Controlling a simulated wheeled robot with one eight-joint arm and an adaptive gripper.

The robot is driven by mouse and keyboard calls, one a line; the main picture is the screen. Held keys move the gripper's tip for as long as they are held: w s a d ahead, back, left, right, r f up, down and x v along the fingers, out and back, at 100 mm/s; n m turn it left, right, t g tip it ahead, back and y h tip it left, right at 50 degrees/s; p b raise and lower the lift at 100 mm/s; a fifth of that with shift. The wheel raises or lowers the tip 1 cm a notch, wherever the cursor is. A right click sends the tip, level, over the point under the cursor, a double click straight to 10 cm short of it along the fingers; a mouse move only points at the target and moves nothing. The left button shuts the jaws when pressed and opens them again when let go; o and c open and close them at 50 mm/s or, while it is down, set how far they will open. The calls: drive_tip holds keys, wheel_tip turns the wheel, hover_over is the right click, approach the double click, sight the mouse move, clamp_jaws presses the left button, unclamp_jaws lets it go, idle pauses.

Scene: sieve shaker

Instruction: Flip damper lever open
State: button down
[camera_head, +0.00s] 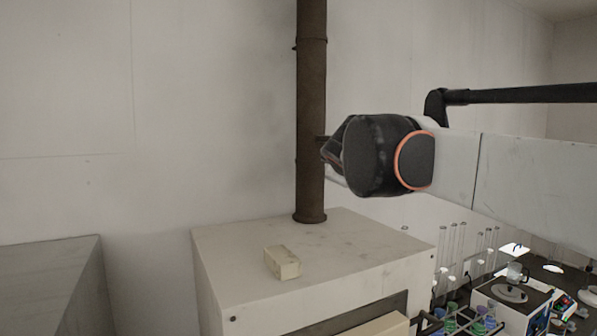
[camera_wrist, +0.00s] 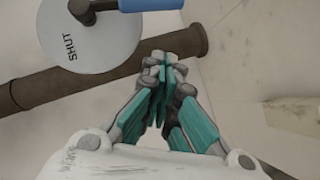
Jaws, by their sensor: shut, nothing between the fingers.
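The damper lever has a blue handle (camera_wrist: 150,4) and a dark pivot (camera_wrist: 84,10), at the top edge of the wrist view. It lies across a round white plate (camera_wrist: 108,42) that reads SHUT. The plate is in front of the rusty brown flue pipe (camera_wrist: 40,88), which stands upright in the head view (camera_head: 311,100). My gripper (camera_wrist: 164,62) is shut and empty. Its teal fingers point at the pipe, just below the handle in the wrist view and apart from it. In the head view my wrist hides most of the fingers, and the lever cannot be made out.
A white cabinet (camera_head: 235,258) stands under the pipe, with a small pale block (camera_head: 282,262) on top. A grey box (camera_head: 45,280) is at the left. Glass tubes (camera_head: 455,245) and a white-and-blue device (camera_head: 510,297) are at the lower right. The wall (camera_head: 210,100) is close behind the pipe.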

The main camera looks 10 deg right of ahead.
drive_tip(key=s+a+b, duration=0.1)
drive_tip(key=s, duration=0.7)
drive_tip(key=shift+a+r, duration=0.3)
drive_tip(key=shift+d, duration=0.1)
drive_tip(key=s+f+m+g+y+b, duration=0.1)
drive_tip(key=s+f+b, duration=0.6)
drive_tip(key=f, duration=1.4)
drive_tip(key=s+f+m+g+y+b, duration=0.1)
drive_tip(key=s+f+m+g+b, duration=0.2)
drive_tip(key=f, duration=1.9)
drive_tip(key=s+d+f+m+g+y+b, duration=0.1)
drive_tip(key=s+f+m+g+b, duration=0.2)
drive_tip(key=s+f+b, duration=1)
wheel_tip(320, 180, down, 9)
drive_tip(key=m+b, duration=0.3)
drive_tip(key=b, duration=0.2)
drive_tip(key=shift+s+f+y+b, duration=0.15)
drive_tip(key=shift+y+b, duration=0.15)
